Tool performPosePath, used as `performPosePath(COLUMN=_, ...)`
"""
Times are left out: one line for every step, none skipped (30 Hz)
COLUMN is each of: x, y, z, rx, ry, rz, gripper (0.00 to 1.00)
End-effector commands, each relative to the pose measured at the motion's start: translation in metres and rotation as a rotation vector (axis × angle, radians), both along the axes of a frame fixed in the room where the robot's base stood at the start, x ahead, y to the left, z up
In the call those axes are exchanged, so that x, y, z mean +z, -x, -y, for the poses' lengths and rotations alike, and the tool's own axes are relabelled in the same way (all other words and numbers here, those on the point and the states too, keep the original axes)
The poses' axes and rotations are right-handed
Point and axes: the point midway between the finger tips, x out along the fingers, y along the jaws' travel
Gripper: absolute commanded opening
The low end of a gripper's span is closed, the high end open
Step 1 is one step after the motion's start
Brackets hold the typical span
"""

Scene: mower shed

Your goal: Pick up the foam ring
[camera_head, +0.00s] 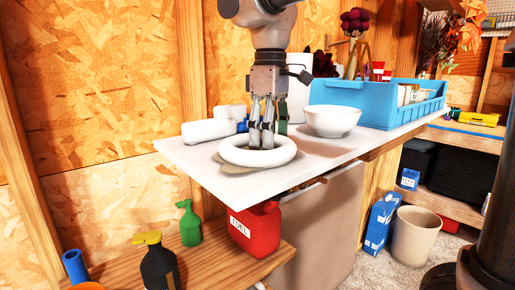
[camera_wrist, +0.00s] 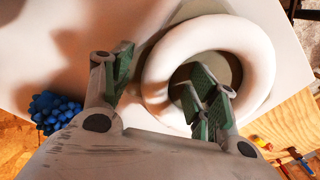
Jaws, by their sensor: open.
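The foam ring (camera_head: 257,158) is a thick white ring lying flat on a thin beige disc (camera_head: 232,168) near the left end of the white worktop. In the wrist view the ring (camera_wrist: 257,62) fills the upper right. My gripper (camera_head: 261,138) points down over the ring, jaws apart and empty. In the wrist view my gripper (camera_wrist: 160,84) has one finger side over the ring's hole and the other outside its left edge, so the ring's near-left part lies between them. I cannot tell whether the fingers touch the ring.
A white bowl (camera_head: 332,121) and a blue tray (camera_head: 375,104) stand to the right on the worktop (camera_head: 330,152). White rolls (camera_head: 208,131) lie behind the ring at left. A bumpy blue thing (camera_wrist: 55,111) shows in the wrist view. A red fuel can (camera_head: 256,232) stands below.

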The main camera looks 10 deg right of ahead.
Motion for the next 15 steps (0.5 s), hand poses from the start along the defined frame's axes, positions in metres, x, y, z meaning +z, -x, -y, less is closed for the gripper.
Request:
performPosePath(x=-0.0019, y=0.0000, z=0.0002, rx=0.000, ry=0.000, rz=0.000, gripper=0.59)
performPosePath(x=-0.0023, y=0.0000, z=0.0001, rx=0.000, ry=-0.001, rz=0.001, gripper=0.59)
performPosePath(x=-0.0023, y=-0.0002, z=0.0001, rx=-0.001, ry=-0.001, rz=0.001, gripper=0.59)
performPosePath(x=-0.0022, y=-0.0002, z=0.0001, rx=-0.001, ry=-0.001, rz=0.001, gripper=0.59)
performPosePath(x=-0.0022, y=-0.0002, z=0.0001, rx=-0.001, ry=-0.001, rz=0.001, gripper=0.59)
performPosePath(x=-0.0021, y=-0.0002, z=0.0001, rx=-0.001, ry=-0.001, rz=0.001, gripper=0.59)
performPosePath(x=-0.0021, y=-0.0002, z=0.0003, rx=-0.001, ry=-0.001, rz=0.001, gripper=0.59)
performPosePath(x=-0.0020, y=-0.0002, z=0.0002, rx=-0.001, ry=-0.001, rz=0.001, gripper=0.54)
performPosePath(x=-0.0020, y=-0.0002, z=0.0003, rx=-0.001, ry=-0.001, rz=0.001, gripper=0.46)
performPosePath(x=-0.0020, y=-0.0002, z=0.0003, rx=-0.001, ry=-0.001, rz=0.001, gripper=0.41)
performPosePath(x=-0.0020, y=-0.0002, z=0.0003, rx=-0.001, ry=-0.001, rz=0.001, gripper=0.36)
performPosePath(x=-0.0019, y=-0.0002, z=0.0003, rx=-0.001, ry=-0.001, rz=0.001, gripper=0.28)
performPosePath(x=-0.0019, y=-0.0002, z=0.0003, rx=-0.001, ry=-0.001, rz=0.001, gripper=0.23)
performPosePath(x=-0.0019, y=-0.0002, z=0.0003, rx=-0.001, ry=-0.001, rz=0.001, gripper=0.17)
performPosePath(x=-0.0019, y=-0.0002, z=0.0003, rx=-0.001, ry=-0.001, rz=0.001, gripper=0.12)
